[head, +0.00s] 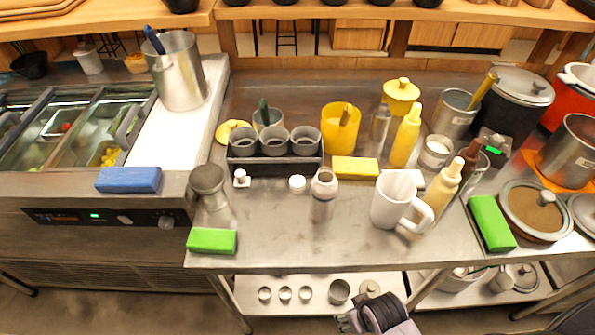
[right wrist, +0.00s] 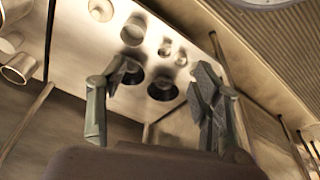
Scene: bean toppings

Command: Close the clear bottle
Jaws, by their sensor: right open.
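The clear bottle (head: 322,197) stands upright near the middle of the steel counter in the head view. Its top looks uncapped, though the mouth is small in the picture. A small white round cap (head: 297,183) lies on the counter just left of it. Another small white piece (head: 241,178) lies further left, by the dark caddy. My right gripper (head: 358,318) is low at the bottom of the head view, in front of the counter and below its top. In the right wrist view, its two fingers (right wrist: 155,98) are spread with nothing between them. My left gripper is not in view.
A white mug (head: 392,203) stands right of the bottle, and a yellow block (head: 355,168) lies behind. A dark caddy with cups (head: 275,167) is behind left. A green sponge (head: 212,240) lies at the front left. The counter in front of the bottle is clear.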

